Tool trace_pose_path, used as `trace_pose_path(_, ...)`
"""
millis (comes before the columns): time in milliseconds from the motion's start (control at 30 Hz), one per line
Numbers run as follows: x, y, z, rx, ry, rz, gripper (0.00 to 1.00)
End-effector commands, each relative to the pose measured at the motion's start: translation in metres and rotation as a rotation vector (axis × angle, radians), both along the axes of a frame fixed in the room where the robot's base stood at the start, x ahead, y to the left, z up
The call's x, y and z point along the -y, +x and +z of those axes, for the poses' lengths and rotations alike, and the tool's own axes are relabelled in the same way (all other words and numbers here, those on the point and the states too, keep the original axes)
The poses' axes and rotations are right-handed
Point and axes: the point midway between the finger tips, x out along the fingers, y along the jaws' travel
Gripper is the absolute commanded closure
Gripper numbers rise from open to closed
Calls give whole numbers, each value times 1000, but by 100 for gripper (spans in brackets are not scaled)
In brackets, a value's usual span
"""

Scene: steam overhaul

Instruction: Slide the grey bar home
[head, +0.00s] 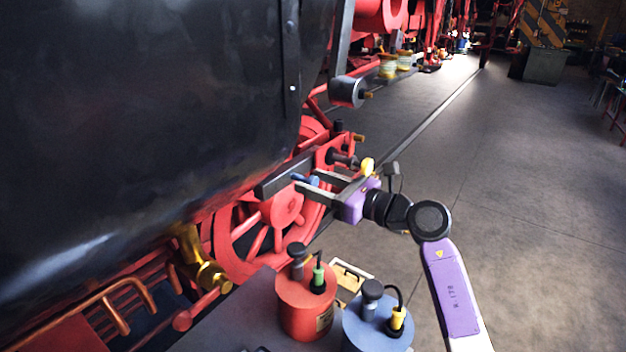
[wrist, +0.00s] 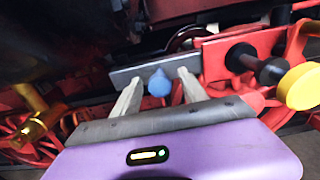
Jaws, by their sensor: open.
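The grey bar (head: 280,180) lies along the red frame beside the wheel; in the wrist view the grey bar (wrist: 205,62) crosses the upper middle. A blue knob (wrist: 158,84) sticks out from it toward me; it also shows in the head view (head: 313,181). My gripper (wrist: 160,77) is open, with one finger on each side of the blue knob and gaps showing between. In the head view my gripper (head: 306,178) reaches in from the right. Whether the fingertips touch the bar I cannot tell.
A yellow knob (wrist: 300,86) on a black shaft sits close right of my gripper. A red bracket plate (wrist: 240,50) is beside the bar. The dark boiler (head: 150,110) overhangs at left. Red (head: 305,305) and blue (head: 377,325) canisters stand below.

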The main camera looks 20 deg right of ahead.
Motion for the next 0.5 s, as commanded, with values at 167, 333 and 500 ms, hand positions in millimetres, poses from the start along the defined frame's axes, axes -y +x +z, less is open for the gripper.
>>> trace_pose_path(167,-5,7,0,1,1,-1,49)
trace_pose_path(333,-5,7,0,0,1,-1,49)
trace_pose_path(500,-5,7,0,0,1,-1,73)
